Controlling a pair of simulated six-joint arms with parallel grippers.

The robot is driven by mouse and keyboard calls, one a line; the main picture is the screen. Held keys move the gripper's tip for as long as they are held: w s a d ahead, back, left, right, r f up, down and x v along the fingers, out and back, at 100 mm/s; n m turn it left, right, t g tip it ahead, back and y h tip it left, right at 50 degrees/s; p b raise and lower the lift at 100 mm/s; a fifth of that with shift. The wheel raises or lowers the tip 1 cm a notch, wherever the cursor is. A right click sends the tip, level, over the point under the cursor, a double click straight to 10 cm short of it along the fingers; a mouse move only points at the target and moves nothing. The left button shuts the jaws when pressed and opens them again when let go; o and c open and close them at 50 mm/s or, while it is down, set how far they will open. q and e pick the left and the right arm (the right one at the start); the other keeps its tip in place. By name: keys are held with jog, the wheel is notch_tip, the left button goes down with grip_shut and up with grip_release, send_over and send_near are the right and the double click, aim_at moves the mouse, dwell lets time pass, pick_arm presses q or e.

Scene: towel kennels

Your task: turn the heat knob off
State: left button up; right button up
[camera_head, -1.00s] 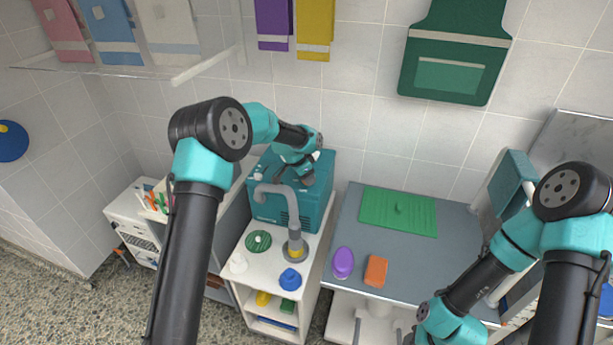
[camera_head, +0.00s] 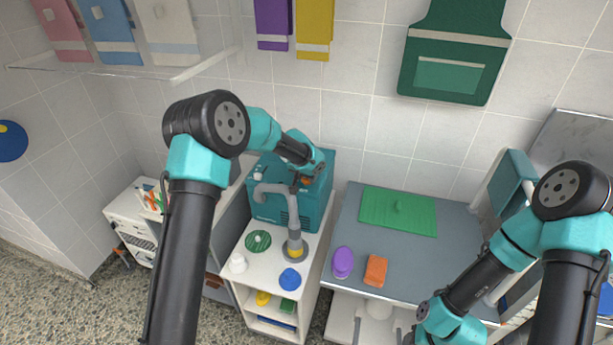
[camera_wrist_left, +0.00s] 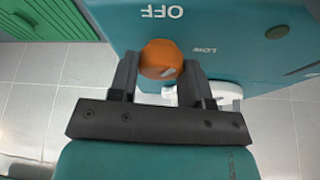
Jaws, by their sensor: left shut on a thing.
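The orange heat knob (camera_wrist_left: 161,60) is on the teal machine's face, between the two fingers of my left gripper (camera_wrist_left: 160,80) in the left wrist view. The gripper is shut on it. The knob has a short white mark, slanted in this view. The label OFF (camera_wrist_left: 161,12) is printed just past the knob, upside down in the picture, and LOW (camera_wrist_left: 203,50) is to its right. In the head view my left gripper (camera_head: 301,181) is at the top of the teal machine (camera_head: 318,192), and the knob is partly hidden.
A grey curved pipe (camera_head: 292,215) rises in front of the machine from the white cart (camera_head: 262,268). A blue knob-like piece (camera_head: 290,279) stands beside it. A green mat (camera_head: 398,211), purple piece (camera_head: 343,261) and orange block (camera_head: 376,270) lie on the grey table at the right.

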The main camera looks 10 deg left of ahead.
pick_arm(q)
jog(key=shift+d+n+y, duration=0.1)
jog(key=shift+n+y, duration=0.55)
jog(key=shift+n, duration=1.05)
jog(key=shift+n+y, duration=0.65)
jog(key=shift+n, duration=1.05)
jog(key=o, duration=0.9)
jog(key=v, duration=1.7)
jog(key=shift+r, duration=0.25)
jog(key=shift+d, duration=0.1)
